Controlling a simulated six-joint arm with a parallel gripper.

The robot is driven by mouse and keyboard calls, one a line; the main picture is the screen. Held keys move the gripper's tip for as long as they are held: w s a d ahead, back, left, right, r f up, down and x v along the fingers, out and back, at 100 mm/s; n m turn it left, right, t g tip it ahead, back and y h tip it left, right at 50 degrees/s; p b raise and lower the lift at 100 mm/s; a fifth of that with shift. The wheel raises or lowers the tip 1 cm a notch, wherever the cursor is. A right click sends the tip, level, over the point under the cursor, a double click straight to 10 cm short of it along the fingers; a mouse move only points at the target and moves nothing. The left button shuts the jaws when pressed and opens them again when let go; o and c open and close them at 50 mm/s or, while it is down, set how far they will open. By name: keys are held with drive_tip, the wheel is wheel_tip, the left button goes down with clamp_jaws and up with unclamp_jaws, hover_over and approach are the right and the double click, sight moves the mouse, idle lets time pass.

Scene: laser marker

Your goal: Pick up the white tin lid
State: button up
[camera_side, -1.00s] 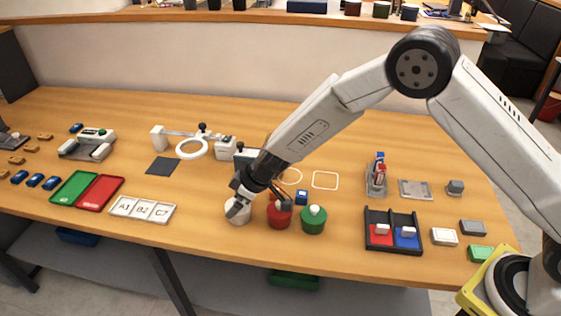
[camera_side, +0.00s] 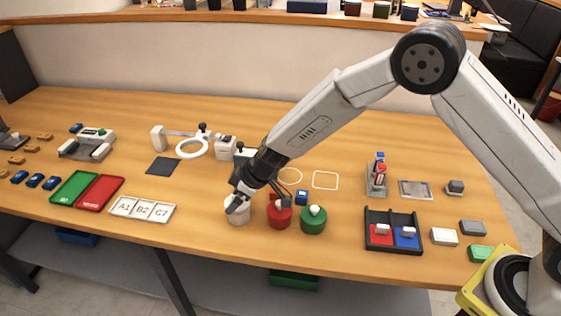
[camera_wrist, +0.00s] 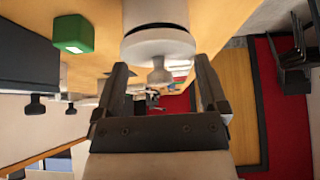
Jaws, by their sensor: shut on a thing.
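The white tin (camera_side: 238,217) stands near the front edge of the bench, left of the red tin. Its white lid (camera_wrist: 158,46), with a small round knob in the middle, shows in the wrist view. My gripper (camera_side: 237,201) is at the top of the white tin. In the wrist view my gripper (camera_wrist: 160,68) has its two fingers on either side of the lid, shut on its rim, with the knob between them. A dark band shows between lid and tin body, so the lid seems slightly raised. In the side view the gripper mostly hides the lid.
A small blue block (camera_side: 274,197) lies behind. A white labelled tray (camera_side: 142,209) is to the left. Bare bench lies between that tray and the white tin.

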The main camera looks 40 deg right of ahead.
drive_tip(key=shift+r, duration=0.45)
drive_tip(key=s+d+r, duration=0.4)
drive_tip(key=s+r, duration=0.7)
drive_tip(key=s, duration=0.2)
drive_tip(key=shift+d, duration=0.4)
drive_tip(key=shift+s, duration=0.1)
drive_tip(key=shift+d, duration=0.1)
drive_tip(key=s+d+f+m+h, duration=0.1)
drive_tip(key=d+m, duration=0.1)
drive_tip(key=d, duration=0.8)
drive_tip(key=s+d+f+m+t+h, duration=0.1)
drive_tip(key=s+d+f+m, duration=0.1)
drive_tip(key=d, duration=0.9)
drive_tip(key=shift+d+f+m+t, duration=0.2)
drive_tip(key=shift+d+m+t, duration=0.1)
drive_tip(key=shift+m, duration=0.1)
drive_tip(key=shift+w, duration=0.1)
